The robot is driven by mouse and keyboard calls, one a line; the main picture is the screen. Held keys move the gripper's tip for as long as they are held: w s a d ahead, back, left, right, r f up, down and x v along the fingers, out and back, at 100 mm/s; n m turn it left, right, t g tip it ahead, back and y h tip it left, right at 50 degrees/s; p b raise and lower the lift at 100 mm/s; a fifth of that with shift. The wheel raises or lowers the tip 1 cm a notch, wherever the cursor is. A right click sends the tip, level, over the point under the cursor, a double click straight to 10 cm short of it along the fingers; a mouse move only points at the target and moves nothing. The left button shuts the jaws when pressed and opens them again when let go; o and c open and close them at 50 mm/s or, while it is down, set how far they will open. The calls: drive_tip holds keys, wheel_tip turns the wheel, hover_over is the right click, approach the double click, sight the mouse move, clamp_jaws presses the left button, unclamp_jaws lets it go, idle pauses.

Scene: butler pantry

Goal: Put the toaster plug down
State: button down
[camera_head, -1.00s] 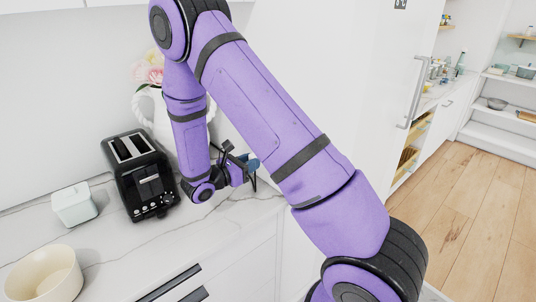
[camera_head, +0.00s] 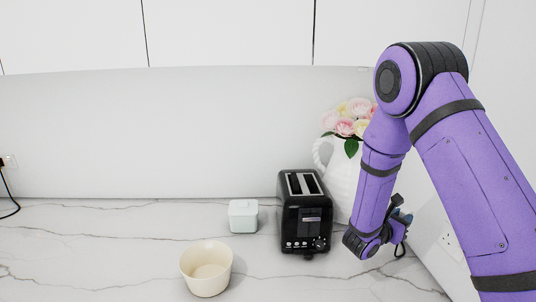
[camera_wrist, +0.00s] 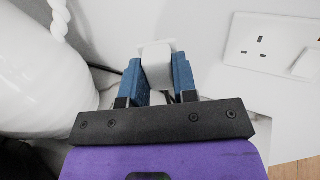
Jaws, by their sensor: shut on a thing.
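In the wrist view my gripper (camera_wrist: 157,82) is shut on the white toaster plug (camera_wrist: 157,58), held between its two blue fingers. Part of a dark cord shows beneath the plug. In the head view my gripper (camera_head: 401,216) is at the right, beyond the black two-slot toaster (camera_head: 292,222) and in front of the white vase. The plug is not clearly visible there, but a dark cord loop (camera_head: 400,250) shows below the gripper. The toaster stands upright on the marble counter (camera_head: 110,250).
A white vase with pink flowers (camera_head: 348,128) stands behind the arm. A wall socket (camera_wrist: 262,55) is right of the plug. A pale lidded box (camera_head: 243,217) and cream bowl (camera_head: 206,270) stand left of the toaster. The counter's left side is largely clear.

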drive_tip(key=w+a+r+n+t+y, duration=0.2)
drive_tip(key=w+a+n+t+y, duration=0.4)
drive_tip(key=a+n+t+y, duration=0.2)
drive_tip(key=shift+w+a+r+n+y, duration=0.15)
drive_tip(key=shift+w+a+n+y, duration=0.2)
drive_tip(key=shift+y, duration=0.85)
